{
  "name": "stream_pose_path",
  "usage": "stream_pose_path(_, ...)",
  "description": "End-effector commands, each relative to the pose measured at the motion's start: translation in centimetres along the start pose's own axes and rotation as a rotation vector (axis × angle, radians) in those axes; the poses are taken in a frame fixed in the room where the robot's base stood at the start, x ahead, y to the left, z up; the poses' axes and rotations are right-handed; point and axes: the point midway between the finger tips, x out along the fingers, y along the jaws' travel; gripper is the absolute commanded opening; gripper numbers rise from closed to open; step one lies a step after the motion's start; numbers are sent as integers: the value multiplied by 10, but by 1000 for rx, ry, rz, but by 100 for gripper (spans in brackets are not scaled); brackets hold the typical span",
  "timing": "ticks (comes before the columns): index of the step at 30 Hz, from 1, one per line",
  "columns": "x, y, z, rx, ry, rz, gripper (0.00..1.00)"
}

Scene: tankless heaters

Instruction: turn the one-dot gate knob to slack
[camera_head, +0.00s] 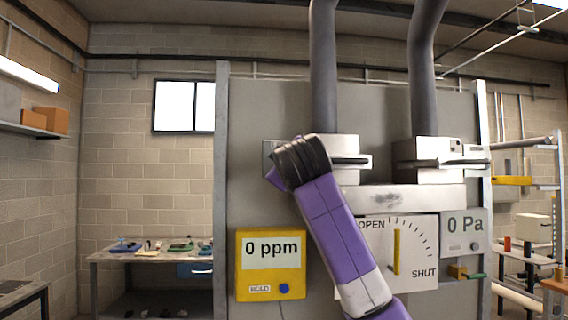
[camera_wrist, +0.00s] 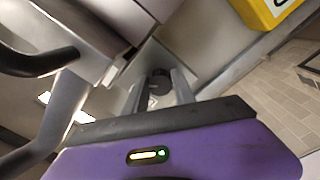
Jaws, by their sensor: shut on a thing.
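In the wrist view, my gripper (camera_wrist: 160,88) has its two grey fingers on either side of a small dark round knob (camera_wrist: 159,80). It is shut on that knob, which stands out from a pale grey plate (camera_wrist: 150,57). The knob's dot marking and any slack label cannot be made out. In the head view, my purple arm reaches up to the left grey gate box (camera_head: 348,146), and its black wrist hides the gripper and knob. A matching right gate box (camera_head: 436,150) stands clear of my arm.
A yellow meter (camera_head: 270,290) reads 0 ppm. A white dial (camera_head: 415,230) marked OPEN and SHUT has a near-vertical yellow pointer, and a grey display (camera_head: 465,225) reads 0 Pa. My forearm passes close in front of the dial. A dark bar handle (camera_wrist: 35,62) is near my gripper.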

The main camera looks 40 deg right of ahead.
Motion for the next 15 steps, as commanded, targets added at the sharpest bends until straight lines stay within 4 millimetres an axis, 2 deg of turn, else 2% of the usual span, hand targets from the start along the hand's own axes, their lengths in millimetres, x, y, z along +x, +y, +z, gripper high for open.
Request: stream_pose_path(15, 0, 2, -1, -457, 22, -5, 0)
